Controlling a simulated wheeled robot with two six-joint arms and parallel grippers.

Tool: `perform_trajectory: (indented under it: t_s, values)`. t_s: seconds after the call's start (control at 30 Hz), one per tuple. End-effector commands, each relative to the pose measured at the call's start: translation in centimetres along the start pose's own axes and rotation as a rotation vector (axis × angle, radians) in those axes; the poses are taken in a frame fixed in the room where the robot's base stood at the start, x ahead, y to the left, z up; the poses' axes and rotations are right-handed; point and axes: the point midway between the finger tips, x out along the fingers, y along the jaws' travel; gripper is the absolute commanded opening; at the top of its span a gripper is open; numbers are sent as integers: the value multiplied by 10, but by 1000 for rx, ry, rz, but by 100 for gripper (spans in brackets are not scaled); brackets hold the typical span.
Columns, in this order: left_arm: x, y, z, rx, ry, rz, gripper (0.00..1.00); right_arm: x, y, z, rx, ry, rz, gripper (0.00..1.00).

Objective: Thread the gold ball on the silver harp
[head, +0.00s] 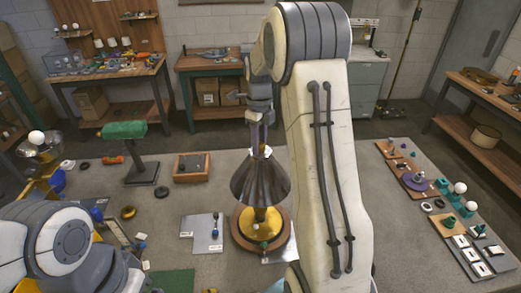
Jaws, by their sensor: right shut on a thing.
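My right gripper (258,146) points down just above the narrow top of a dark cone-shaped lamp shade (259,183). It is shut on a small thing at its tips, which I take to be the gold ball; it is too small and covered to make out. The shade stands over a gold base on a round wooden plate (240,243). The silver harp is not clear to see; the shade and gripper cover that spot. My left arm is at the lower left, and its gripper does not show.
A grey board (202,234) with small parts lies left of the lamp. A wooden tray (191,167) and a green-topped stand (124,131) are behind it. Boards with several parts (416,181) lie at the right. My right arm covers the table right of the lamp.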

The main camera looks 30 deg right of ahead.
Motion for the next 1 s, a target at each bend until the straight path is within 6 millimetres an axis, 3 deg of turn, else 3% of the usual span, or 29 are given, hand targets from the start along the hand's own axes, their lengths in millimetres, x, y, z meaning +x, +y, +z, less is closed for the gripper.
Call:
perform_trajectory:
  t_s: [0.17,0.5,0.6,0.63,0.7,0.73,1.0]
  values:
    - [-4,0,0,0,0,0,100,5,2,-2,178,11,11,0]
    - [-4,0,0,0,0,0,100,6,2,-2,210,11,11,0]
    - [-9,1,0,0,0,0,100,4,2,-2,297,12,10,0]
    - [-8,1,0,0,0,0,100,5,2,-2,317,12,10,40]
    - [-7,0,0,0,0,0,100,6,2,-2,310,11,10,67]
    - [-7,0,0,0,0,0,100,6,2,-2,309,11,10,71]
    - [-7,0,0,0,0,0,100,6,0,-2,307,9,5,71]
